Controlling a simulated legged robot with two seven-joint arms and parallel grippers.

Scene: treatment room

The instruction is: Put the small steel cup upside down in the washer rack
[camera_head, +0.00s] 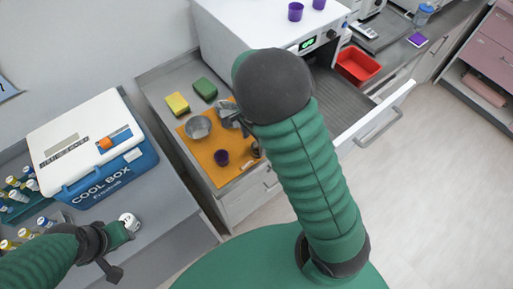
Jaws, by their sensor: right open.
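The small steel cup (198,127) sits on an orange mat (207,162) on the counter, with its open side seeming to face up. My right gripper (230,115) is open just right of the cup; I cannot tell whether it touches it. My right forearm and wrist hide part of the mat and the area behind. A pulled-out tray with a dark ribbed floor (337,103) and white front (378,112) lies right of my arm; it may be the washer rack. My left gripper (118,248) is at the lower left beside a small white jar (129,221); its jaws are unclear.
Yellow (177,104) and green (205,88) sponges lie behind. A white machine (262,22) stands at the back, with a red bin (358,65) to its right. A cool box (92,150) and several bottles occupy the left.

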